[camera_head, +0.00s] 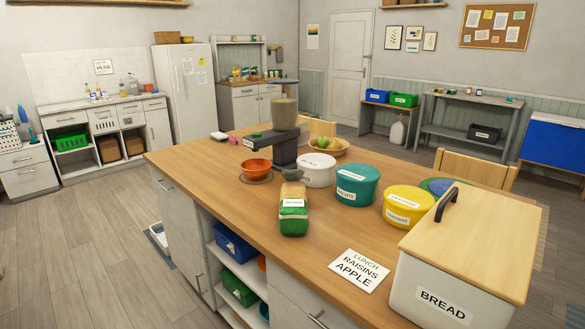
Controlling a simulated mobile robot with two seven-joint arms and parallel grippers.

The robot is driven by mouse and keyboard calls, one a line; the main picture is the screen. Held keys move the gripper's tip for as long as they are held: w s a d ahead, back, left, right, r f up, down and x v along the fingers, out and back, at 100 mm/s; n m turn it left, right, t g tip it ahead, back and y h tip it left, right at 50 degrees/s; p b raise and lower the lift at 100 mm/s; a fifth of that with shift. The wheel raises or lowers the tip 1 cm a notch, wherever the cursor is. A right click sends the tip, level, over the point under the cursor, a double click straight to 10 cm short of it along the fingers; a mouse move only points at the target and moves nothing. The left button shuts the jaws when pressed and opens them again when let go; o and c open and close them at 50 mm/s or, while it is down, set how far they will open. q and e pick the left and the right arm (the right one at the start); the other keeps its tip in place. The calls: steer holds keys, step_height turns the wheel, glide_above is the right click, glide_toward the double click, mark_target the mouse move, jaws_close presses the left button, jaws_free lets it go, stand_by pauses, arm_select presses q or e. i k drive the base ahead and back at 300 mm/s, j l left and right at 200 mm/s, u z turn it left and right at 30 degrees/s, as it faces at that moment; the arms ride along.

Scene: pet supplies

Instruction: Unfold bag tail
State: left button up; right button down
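Neither of my grippers is in view, and nothing is seen touching the bag.
A black stand (284,150) with an orange bowl (257,167) is behind the bag. White (317,172), teal (357,186) and yellow (408,206) tubs stand to the right. A bread box (440,285) and a lunch card (358,270) are nearer. Wood left of the bag is clear.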

mark_target(289, 174)
steer(key=i+j+z, duration=0.1)
steer(key=j, duration=0.25)
steer(key=i+j+z, duration=0.1)
steer(key=i+j, duration=0.2)
steer(key=i+j+z, duration=0.1)
steer(key=j, duration=0.3)
steer(key=i+j+z, duration=0.1)
steer(key=i+j, duration=0.2)
steer(key=i+j+z, duration=0.1)
steer(key=j, duration=0.35)
steer(key=i+j+z, duration=0.1)
steer(key=j, duration=0.3)
steer(key=i+j+z, duration=0.15)
steer(key=j, duration=0.25)
steer(key=i, duration=0.1)
